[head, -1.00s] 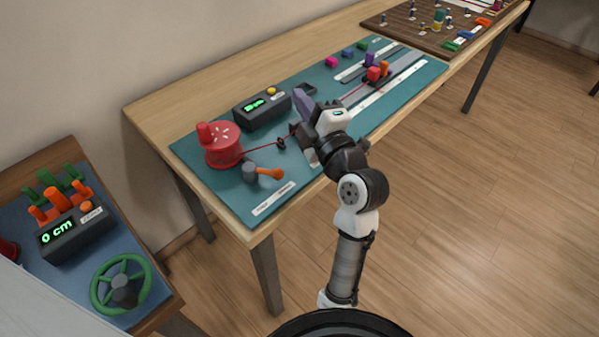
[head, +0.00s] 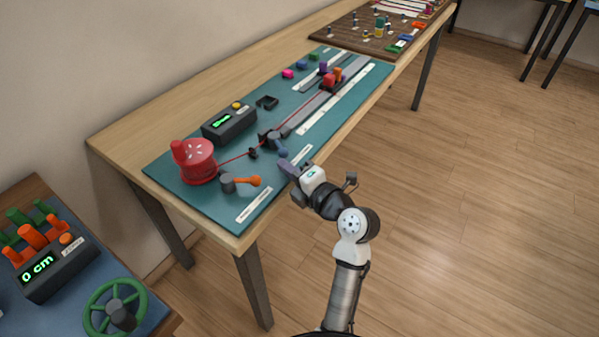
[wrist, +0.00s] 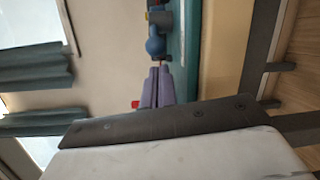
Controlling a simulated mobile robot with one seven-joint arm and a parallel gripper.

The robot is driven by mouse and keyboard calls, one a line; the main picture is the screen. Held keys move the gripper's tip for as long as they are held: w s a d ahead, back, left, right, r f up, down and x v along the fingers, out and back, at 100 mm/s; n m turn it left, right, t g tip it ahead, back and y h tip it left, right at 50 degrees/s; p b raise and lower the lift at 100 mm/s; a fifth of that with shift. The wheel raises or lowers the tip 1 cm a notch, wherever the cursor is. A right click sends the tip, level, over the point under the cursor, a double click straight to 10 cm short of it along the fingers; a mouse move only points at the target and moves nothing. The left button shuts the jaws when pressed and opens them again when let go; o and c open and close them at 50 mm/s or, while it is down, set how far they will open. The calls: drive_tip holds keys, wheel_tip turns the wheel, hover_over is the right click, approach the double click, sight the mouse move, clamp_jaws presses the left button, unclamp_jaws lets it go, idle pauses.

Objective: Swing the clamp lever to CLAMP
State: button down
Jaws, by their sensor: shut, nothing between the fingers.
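A lever with a blue knob (head: 283,152) stands on a dark post (head: 270,138) on the teal board, beside the red cord. Its arm points toward the front right. A second lever with an orange handle (head: 248,181) stands nearer the red spool. The label strips are too small to read, so I cannot tell which wording belongs to which lever. My gripper (head: 284,163) is shut and empty, with its purple fingers just in front of the blue knob. In the wrist view the finger tips (wrist: 161,66) point at the blue knob (wrist: 155,46), with a small gap seeming to remain.
The red spool (head: 194,161) feeds a red cord (head: 235,161) past the levers to red and orange blocks (head: 330,80) on a grey track. A black display box (head: 229,124) stands behind.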

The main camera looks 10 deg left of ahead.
sight(280, 171)
drive_tip(key=shift+p+x, duration=0.35)
drive_tip(key=shift+x, duration=1.15)
drive_tip(key=shift+f+b, duration=0.15)
drive_tip(key=shift+b, duration=0.4)
drive_tip(key=shift+w+d+g+y+b, duration=0.1)
drive_tip(key=shift+d+g+y+b, duration=0.1)
drive_tip(key=shift+g+y+b, duration=0.1)
